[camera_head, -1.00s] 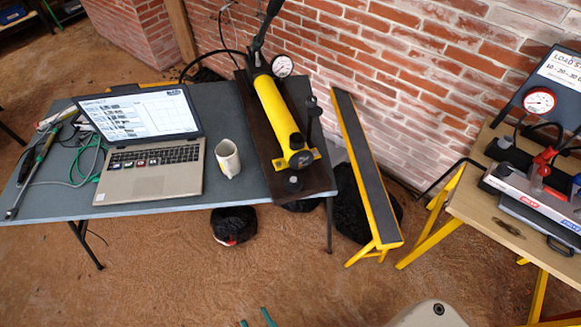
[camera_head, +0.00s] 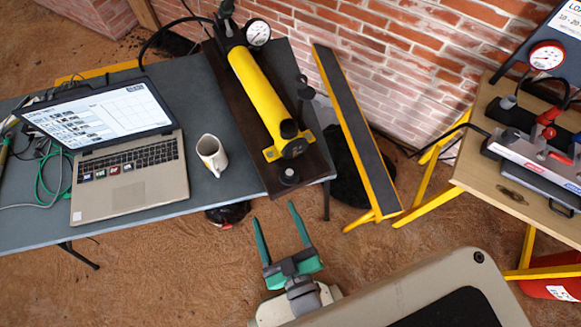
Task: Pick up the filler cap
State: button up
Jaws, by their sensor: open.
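A grey table (camera_head: 195,110) holds the board, a laptop (camera_head: 125,185) and a white cup (camera_head: 211,155). A gauge (camera_head: 257,32) stands at the pump's far end. A narrow yellow-edged trestle (camera_head: 355,130) stands right of the table. A wooden bench (camera_head: 480,185) with equipment is farther right.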

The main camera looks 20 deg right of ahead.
jog(key=w+d+r+n+t+h, duration=0.1)
jog(key=w+d+r+t+h, duration=0.2)
jog(key=w+d+r+h, duration=1.1)
jog(key=w+d+r+m+g+h, duration=0.1)
jog(key=w+d+r+m+g, duration=0.15)
jog(key=d+r, duration=0.45)
jog(key=w+d+r+m+g+h, duration=0.1)
jog(key=w+d+r+m+g, duration=0.15)
jog(key=d+r, duration=0.45)
jog(key=s+d+r+m+g+h, duration=0.3)
jog(key=s+d+r+m+g, duration=0.15)
jog(key=d+m+g, duration=0.4)
jog(key=m+g+y, duration=0.3)
jog(key=g+y, duration=0.3)
jog(key=y, duration=1.3)
send_near(291, 171)
notch_tip(291, 171, down, 10)
jog(key=shift+r, duration=0.2)
jog(key=c, duration=1.1)
